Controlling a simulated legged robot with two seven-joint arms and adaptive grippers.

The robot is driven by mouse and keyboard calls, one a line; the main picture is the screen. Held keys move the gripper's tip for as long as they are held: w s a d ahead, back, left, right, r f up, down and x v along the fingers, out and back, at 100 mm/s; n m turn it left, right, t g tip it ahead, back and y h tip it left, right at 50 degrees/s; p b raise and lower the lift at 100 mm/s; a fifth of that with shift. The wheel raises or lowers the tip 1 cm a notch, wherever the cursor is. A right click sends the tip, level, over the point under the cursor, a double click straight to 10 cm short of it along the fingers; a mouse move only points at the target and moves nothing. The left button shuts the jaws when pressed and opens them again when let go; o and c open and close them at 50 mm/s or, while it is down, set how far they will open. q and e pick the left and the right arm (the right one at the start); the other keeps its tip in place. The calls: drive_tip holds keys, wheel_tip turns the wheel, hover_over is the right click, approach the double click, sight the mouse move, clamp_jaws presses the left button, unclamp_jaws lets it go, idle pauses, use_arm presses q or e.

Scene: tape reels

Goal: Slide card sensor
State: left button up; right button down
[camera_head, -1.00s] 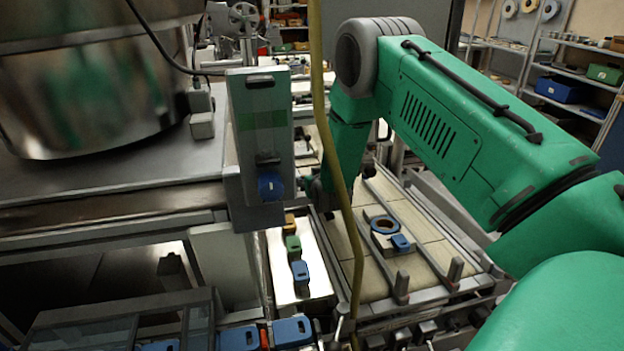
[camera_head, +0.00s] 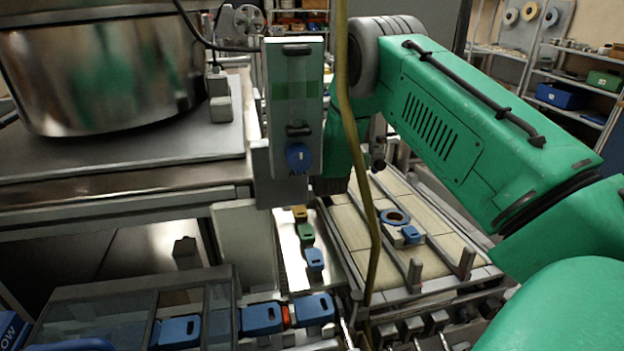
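An upright grey box (camera_head: 295,105) with a green band, black handles and a blue knob stands left of centre; I cannot tell if it is the card sensor. Small yellow (camera_head: 300,214), green (camera_head: 306,233) and blue (camera_head: 314,259) tag-like pieces lie in a row on a pale strip below it. My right arm (camera_head: 455,110) comes in from the right and bends down behind the box. A dark part at its lower end (camera_head: 330,186) shows beside the box; the fingers are hidden. My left gripper is not in view.
A tape reel (camera_head: 396,217) with a blue piece (camera_head: 411,234) sits on a pale railed conveyor (camera_head: 440,257). A yellow cable (camera_head: 362,180) hangs in front. Larger blue pieces (camera_head: 262,317) lie at the bottom, beside a glass-lidded case (camera_head: 100,318). A big metal drum (camera_head: 100,70) stands at upper left.

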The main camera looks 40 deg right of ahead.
drive_tip(key=shift+w+f, duration=0.2)
drive_tip(key=shift+w, duration=0.25)
drive_tip(key=shift+d+f, duration=0.1)
drive_tip(key=shift+d, duration=0.3)
drive_tip(key=c, duration=1.4)
unclamp_jaws()
drive_tip(key=shift+w, duration=0.1)
drive_tip(key=shift+o, duration=0.2)
drive_tip(key=shift+w+d+f, duration=0.1)
drive_tip(key=shift+w+f, duration=0.1)
drive_tip(key=shift+w, duration=0.1)
drive_tip(key=shift+s+a+r, duration=0.3)
drive_tip(key=shift+s+r, duration=0.05)
drive_tip(key=shift+r, duration=0.05)
drive_tip(key=v, duration=1)
drive_tip(key=shift+s+a, duration=0.1)
drive_tip(key=shift+s, duration=0.3)
